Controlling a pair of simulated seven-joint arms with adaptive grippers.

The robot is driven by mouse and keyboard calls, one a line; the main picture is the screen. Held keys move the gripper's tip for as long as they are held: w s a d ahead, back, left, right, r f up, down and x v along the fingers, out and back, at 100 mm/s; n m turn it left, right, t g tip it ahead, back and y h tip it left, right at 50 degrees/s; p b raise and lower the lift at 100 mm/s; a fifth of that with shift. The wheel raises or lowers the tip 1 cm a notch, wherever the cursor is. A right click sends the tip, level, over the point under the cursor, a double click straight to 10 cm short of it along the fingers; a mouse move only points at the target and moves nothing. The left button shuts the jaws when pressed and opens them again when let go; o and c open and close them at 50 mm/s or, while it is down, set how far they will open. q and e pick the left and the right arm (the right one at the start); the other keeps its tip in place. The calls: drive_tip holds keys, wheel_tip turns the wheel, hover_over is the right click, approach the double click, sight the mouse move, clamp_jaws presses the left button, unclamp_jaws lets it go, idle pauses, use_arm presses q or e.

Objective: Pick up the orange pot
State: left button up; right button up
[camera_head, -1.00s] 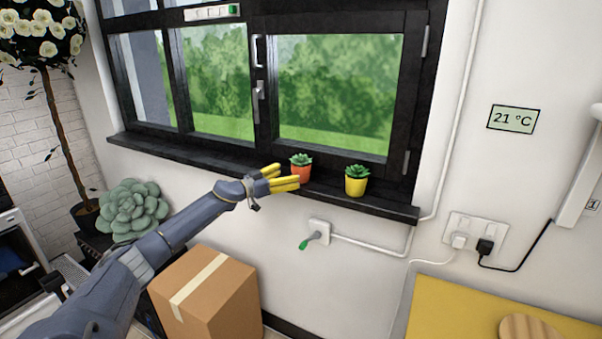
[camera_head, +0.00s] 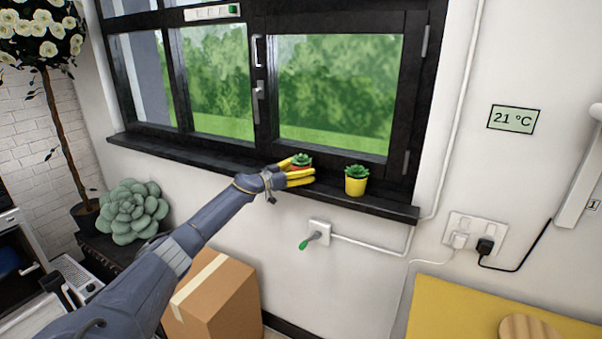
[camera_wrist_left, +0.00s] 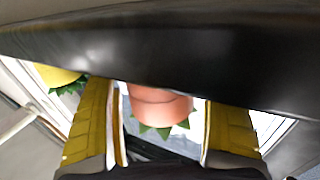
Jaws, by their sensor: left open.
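The orange pot (camera_wrist_left: 160,103) holds a small green succulent (camera_head: 302,160) and stands on the dark window sill (camera_head: 215,158). In the head view the yellow fingers of my left gripper (camera_head: 301,172) hide most of the pot. In the left wrist view, which appears upside down, the pot is between the two open fingers (camera_wrist_left: 162,135), with a gap on each side. My left gripper is open and not closed on the pot. My right gripper is not in view.
A yellow pot (camera_head: 356,186) with a succulent stands on the sill just right of the orange pot. The closed window (camera_head: 335,95) is behind. A cardboard box (camera_head: 215,300) stands lower down.

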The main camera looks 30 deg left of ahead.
use_arm(q)
drive_tip(key=c, duration=1.4)
drive_tip(key=shift+r, duration=0.2)
